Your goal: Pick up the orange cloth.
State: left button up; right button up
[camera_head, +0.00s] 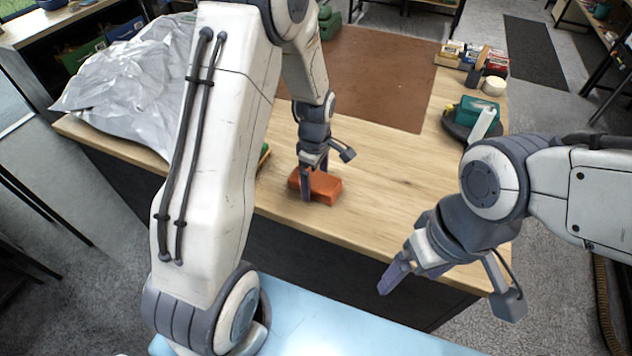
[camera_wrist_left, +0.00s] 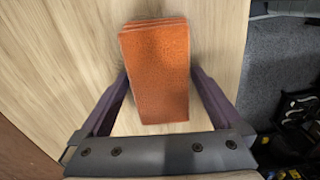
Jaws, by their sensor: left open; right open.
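The orange cloth (camera_head: 323,188) is a folded, block-like stack lying on the wooden table near its front edge. My left gripper (camera_head: 326,178) is open and points down at the cloth. In the left wrist view the cloth (camera_wrist_left: 157,75) lies between the two spread fingers of the left gripper (camera_wrist_left: 160,100), with a gap visible on each side low down. The cloth's far end reaches beyond the fingertips. My right gripper (camera_head: 450,290) is open and empty, in front of the table's edge and well away from the cloth.
A brown mat (camera_head: 385,75) covers the back middle of the wooden table (camera_head: 395,165). A crumpled grey sheet (camera_head: 130,85) lies at left. A green object (camera_head: 472,113) and several small boxes (camera_head: 465,55) stand at right. The table right of the cloth is clear.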

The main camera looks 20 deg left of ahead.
aim_at(315, 178)
pick_arm(q)
jog(key=c, duration=1.1)
jog(key=shift+r, duration=0.1)
jog(key=shift+c, duration=0.2)
jog(key=shift+r, duration=0.5)
notch_tip(315, 178, up, 2)
jog(key=shift+w+r+b, duration=0.1)
jog(key=shift+r+b, duration=0.15)
jog(key=shift+b, duration=0.2)
jog(key=s+d+r+b, duration=0.1)
jog(key=s+d+r, duration=0.1)
jog(key=d+r, duration=0.5)
jog(key=d, duration=0.4)
jog(key=shift+d+r+b, duration=0.2)
jog(key=shift+d+b, duration=0.05)
jog(key=shift+b, duration=0.1)
jog(key=shift+s, duration=0.1)
